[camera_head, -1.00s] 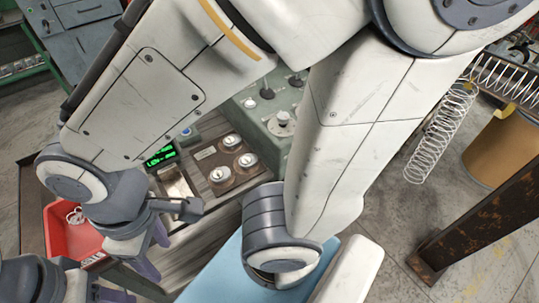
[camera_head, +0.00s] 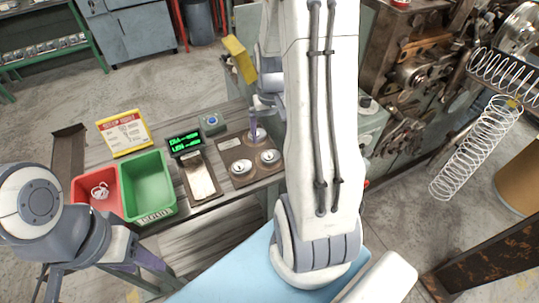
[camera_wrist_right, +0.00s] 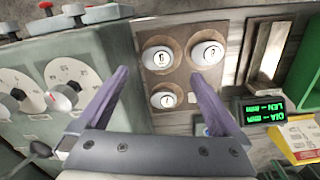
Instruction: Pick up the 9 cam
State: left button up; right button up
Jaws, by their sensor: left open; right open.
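Three round white-topped cams sit in a brown board (camera_wrist_right: 179,75) on the bench. In the right wrist view, where the nearby display reads upside down, one cam (camera_wrist_right: 164,58) carries a mark like an inverted 9; it appears as the right front cam (camera_head: 270,156) in the head view. Another cam (camera_wrist_right: 207,53) is beside it and a third (camera_wrist_right: 163,97) nearer my gripper; their marks are unclear. My right gripper (camera_wrist_right: 160,74) is open and empty above the board, its fingers spread around the cam area. My left gripper (camera_head: 138,264) is open at lower left, away from the cams.
A green display (camera_head: 185,142), a blue button box (camera_head: 212,122) and a metal-plated tray (camera_head: 200,176) are left of the board. Red (camera_head: 97,190) and green (camera_head: 149,185) bins stand further left. A grey-green machine with knobs (camera_wrist_right: 62,98) stands close beside the board.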

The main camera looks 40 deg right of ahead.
send_over(271, 156)
jog(key=f, duration=0.5)
jog(key=shift+s+a+f+p, duration=0.1)
jog(key=shift+s+a+p, duration=0.05)
jog(key=shift+s+p, duration=0.15)
jog(key=f, duration=0.1)
jog(key=f+p, duration=0.1)
jog(key=f, duration=0.2)
jog(key=shift+w+f+p, duration=0.2)
jog(key=shift+w+p, duration=0.05)
jog(key=shift+p, duration=0.05)
jog(key=shift+f, duration=0.4)
jog(key=c, duration=1.5)
